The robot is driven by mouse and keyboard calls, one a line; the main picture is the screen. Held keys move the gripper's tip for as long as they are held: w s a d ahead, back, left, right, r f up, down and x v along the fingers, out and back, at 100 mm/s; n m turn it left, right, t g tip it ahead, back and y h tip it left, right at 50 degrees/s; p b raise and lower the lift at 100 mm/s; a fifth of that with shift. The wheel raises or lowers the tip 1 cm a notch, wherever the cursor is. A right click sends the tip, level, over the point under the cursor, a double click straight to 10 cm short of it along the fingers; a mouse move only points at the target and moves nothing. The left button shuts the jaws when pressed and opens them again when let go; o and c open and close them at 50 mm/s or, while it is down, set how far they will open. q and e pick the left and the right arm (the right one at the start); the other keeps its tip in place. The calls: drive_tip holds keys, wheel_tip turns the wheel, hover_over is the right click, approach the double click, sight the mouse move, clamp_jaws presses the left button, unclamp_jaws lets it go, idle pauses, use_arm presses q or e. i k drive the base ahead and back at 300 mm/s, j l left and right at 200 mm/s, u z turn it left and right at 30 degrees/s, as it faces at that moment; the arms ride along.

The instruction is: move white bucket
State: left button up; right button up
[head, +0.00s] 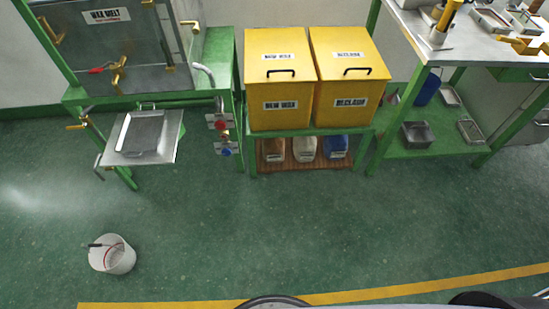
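The white bucket (113,256) stands upright on the green floor at the lower left of the head view. A dark-gripped handle (97,245) lies at its rim on the left side. The inside looks mostly empty, though it is too small to tell for sure. Neither of my grippers shows in the head view, and nothing is touching the bucket.
A wax melt tank (130,50) on a green frame stands at the upper left, with a metal tray (168,150) on a shelf before it. Yellow bins (281,105) stand at the back. A green workbench (420,80) is at right. The middle floor is clear.

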sight(110, 253)
drive_tip(key=u, duration=1.9)
